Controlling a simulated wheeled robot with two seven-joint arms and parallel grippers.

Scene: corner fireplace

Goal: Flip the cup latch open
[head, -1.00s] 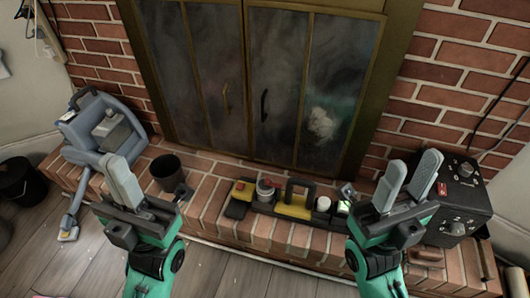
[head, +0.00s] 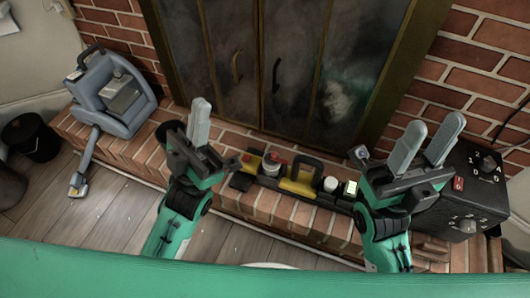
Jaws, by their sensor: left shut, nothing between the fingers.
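A blue-grey machine like a vacuum cleaner (head: 92,100) sits on the brick ledge at the left, with a grey box-like part (head: 124,97) on its front that may be the cup. The latch is too small to make out. My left gripper (head: 201,104) is shut and empty, upright, to the right of the machine and apart from it. My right gripper (head: 432,122) is open and empty at the right, in front of the black control box.
A yellow-and-black tool row (head: 298,186) lies mid-ledge. A black control box (head: 487,160) with knobs stands right. A dark bucket (head: 168,133) is partly hidden behind my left gripper. Closed glass fireplace doors (head: 290,75) rise behind. A black bin (head: 35,138) stands on the floor left.

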